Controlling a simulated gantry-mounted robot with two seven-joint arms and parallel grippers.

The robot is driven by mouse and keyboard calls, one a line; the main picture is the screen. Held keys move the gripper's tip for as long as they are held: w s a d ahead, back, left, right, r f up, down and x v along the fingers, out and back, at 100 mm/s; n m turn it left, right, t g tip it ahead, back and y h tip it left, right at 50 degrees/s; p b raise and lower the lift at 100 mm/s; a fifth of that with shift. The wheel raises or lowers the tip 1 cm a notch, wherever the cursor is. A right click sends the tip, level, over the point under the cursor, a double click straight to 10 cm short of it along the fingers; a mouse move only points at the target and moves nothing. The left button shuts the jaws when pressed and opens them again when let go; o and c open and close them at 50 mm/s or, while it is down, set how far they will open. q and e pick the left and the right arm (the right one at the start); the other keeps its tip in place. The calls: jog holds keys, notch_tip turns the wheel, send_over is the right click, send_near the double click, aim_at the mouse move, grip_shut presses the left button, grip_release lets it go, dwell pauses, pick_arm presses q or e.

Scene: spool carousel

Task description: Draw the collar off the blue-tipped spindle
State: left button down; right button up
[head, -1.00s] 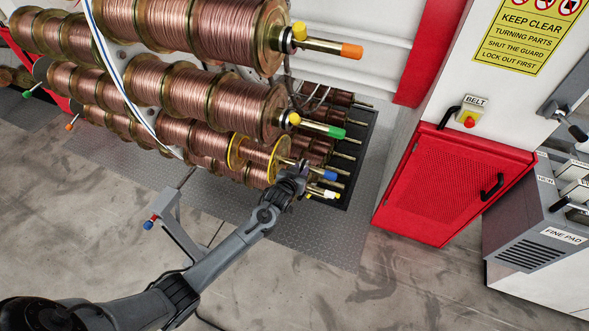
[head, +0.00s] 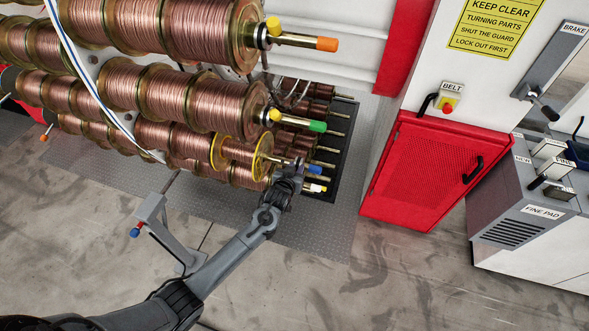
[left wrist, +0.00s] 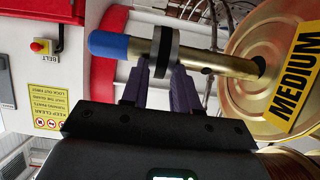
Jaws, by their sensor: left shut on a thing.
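The blue-tipped spindle (head: 313,167) sticks out of a yellow-rimmed copper spool (head: 240,152) low on the carousel. In the left wrist view its blue tip (left wrist: 108,45) points left, and its brass shaft runs right into a gold flange marked MEDIUM (left wrist: 245,75). The collar (left wrist: 165,50), a dark and grey ring, sits around the shaft with a short bare stretch between it and the blue tip. My left gripper (head: 290,165) is shut on the collar, its fingers (left wrist: 160,85) reaching up from below. The gripper hides the collar in the head view. My right gripper is not in view.
Orange-tipped (head: 326,44) and green-tipped (head: 317,126) spindles stick out above, and a white-tipped one (head: 314,187) just below. A red guard cabinet (head: 430,175) stands to the right. A grey stand (head: 165,230) is left of my forearm. Floor lies open between arm and cabinet.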

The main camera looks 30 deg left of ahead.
aim_at(316, 169)
pick_arm(q)
jog(key=shift+r, duration=0.1)
jog(key=shift+w+d+b, duration=0.1)
jog(key=shift+w+d, duration=0.2)
jog(key=shift+d, duration=0.75)
jog(key=shift+w+d+b, duration=0.15)
jog(key=shift+w+d, duration=0.15)
jog(key=shift+d, duration=0.8)
jog(key=shift+w+d+b, duration=0.1)
jog(key=shift+w+d, duration=0.2)
jog(key=shift+d, duration=0.75)
jog(key=shift+w+d, duration=0.15)
jog(key=shift+d, duration=0.45)
jog(key=shift+w+d, duration=0.15)
jog(key=shift+d, duration=0.4)
jog(key=shift+d, duration=0.2)
jog(key=d, duration=0.1)
jog(key=w+d+b, duration=0.1)
jog(key=d, duration=0.1)
jog(key=shift+d, duration=0.15)
